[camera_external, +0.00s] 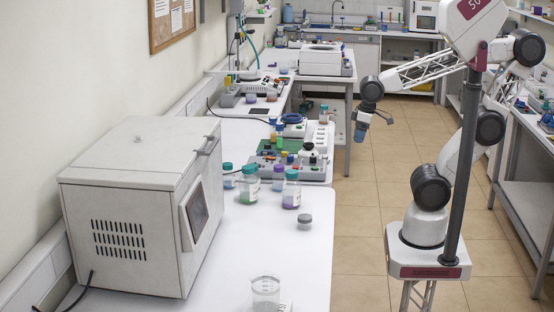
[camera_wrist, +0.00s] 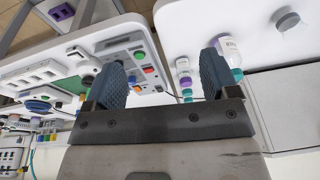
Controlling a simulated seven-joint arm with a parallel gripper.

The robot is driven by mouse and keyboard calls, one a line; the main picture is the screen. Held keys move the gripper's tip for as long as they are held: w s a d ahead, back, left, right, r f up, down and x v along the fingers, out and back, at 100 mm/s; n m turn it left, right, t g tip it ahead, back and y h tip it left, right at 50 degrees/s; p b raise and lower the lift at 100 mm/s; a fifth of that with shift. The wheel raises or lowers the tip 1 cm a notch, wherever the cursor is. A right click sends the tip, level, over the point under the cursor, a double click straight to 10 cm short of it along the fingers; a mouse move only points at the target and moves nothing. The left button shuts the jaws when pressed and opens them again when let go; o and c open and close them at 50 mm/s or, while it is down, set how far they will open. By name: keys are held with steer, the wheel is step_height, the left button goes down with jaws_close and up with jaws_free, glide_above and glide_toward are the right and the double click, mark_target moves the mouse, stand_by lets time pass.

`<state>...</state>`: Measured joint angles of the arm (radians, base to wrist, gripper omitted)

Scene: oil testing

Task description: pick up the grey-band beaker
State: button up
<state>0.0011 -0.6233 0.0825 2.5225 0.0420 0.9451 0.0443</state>
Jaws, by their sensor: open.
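My gripper (camera_external: 372,126) is high beside the bench's far right side, well apart from the beaker. In the wrist view its two blue fingers (camera_wrist: 160,75) are spread, with nothing between them.
Several teal-capped bottles (camera_external: 291,190) stand farther back near a green-panel device (camera_external: 285,165). A large white oven box (camera_external: 140,210) fills the bench's left. Bench surface between jar and beaker is clear.

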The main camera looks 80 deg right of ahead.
steer(key=w+a+f+m+y, duration=0.3)
steer(key=w+a+m+y, duration=0.3)
steer(key=a, duration=0.6)
steer(key=w+a+f+m+y, duration=0.3)
steer(key=w+a+m+y, duration=0.4)
steer(key=w+a+m, duration=0.3)
steer(key=shift+w+a+f+m, duration=0.25)
steer(key=shift+w+a+m, duration=0.15)
steer(key=shift+a+m, duration=1.1)
steer(key=shift+d, duration=0.2)
glide_toward(303, 217)
steer(key=shift+x, duration=1.2)
steer(key=shift+x, duration=2.5)
